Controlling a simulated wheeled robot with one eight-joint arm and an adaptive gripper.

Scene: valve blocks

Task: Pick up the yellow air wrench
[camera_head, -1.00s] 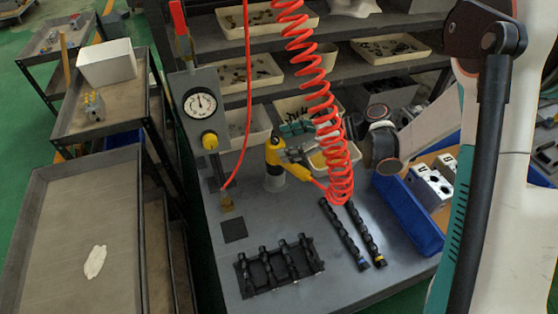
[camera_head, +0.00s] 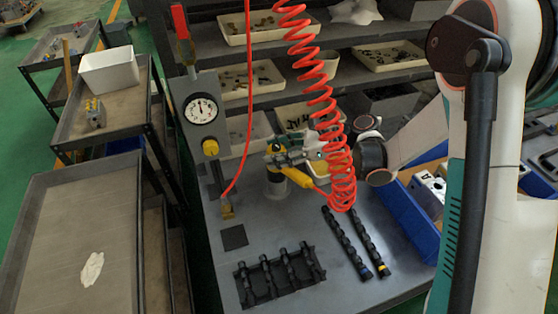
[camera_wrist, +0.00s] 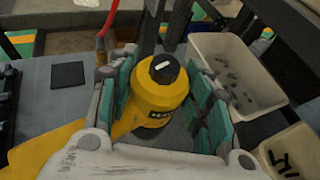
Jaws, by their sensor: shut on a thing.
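The yellow air wrench (camera_head: 298,178) stands at a grey round holder (camera_head: 277,188) on the workbench, with its handle sloping down to the right. In the wrist view its yellow body (camera_wrist: 157,103) with a black end cap sits between my fingers. My gripper (camera_head: 281,153) reaches in from the right and is shut on the wrench body. In the wrist view, the teal finger pads of my gripper (camera_wrist: 164,88) flank the wrench left and right. Part of the wrench is hidden by my fingers in the head view.
A red coiled hose (camera_head: 328,110) hangs down to the wrench handle. A gauge post (camera_head: 200,110) stands to the left. A black rack (camera_head: 280,277) and two black bars (camera_head: 348,243) lie in front. A blue bin (camera_head: 412,216) is at right. Shelves with trays stand behind.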

